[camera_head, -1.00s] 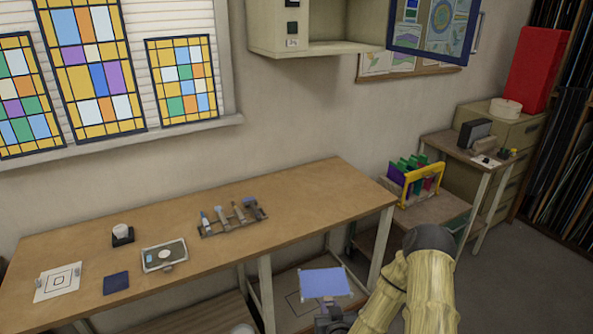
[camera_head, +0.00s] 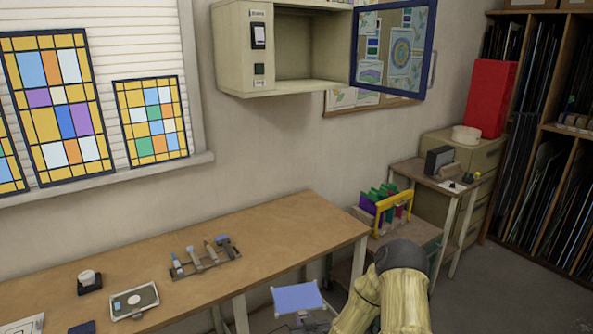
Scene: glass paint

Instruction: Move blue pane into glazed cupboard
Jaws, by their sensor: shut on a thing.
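The blue pane (camera_head: 298,298) is a flat, light blue sheet near the bottom middle of the head view. My gripper (camera_head: 306,319) is shut on its near edge and holds it in front of the workbench's right end. The fingers are small and partly cut off by the picture's bottom edge. The glazed cupboard (camera_head: 231,60) is a cream wall box above and beyond the bench. Its blue-framed glass door (camera_head: 353,60) stands swung open to the right, and the visible compartment looks empty. The pane is apart from the cupboard and well below it.
The wooden workbench (camera_head: 285,222) carries a tool rack (camera_head: 206,262), a small tray device (camera_head: 134,301) and a black holder (camera_head: 89,283). A yellow-framed rack of coloured panes (camera_head: 392,207) stands on a low table at right. The bench's right half is clear.

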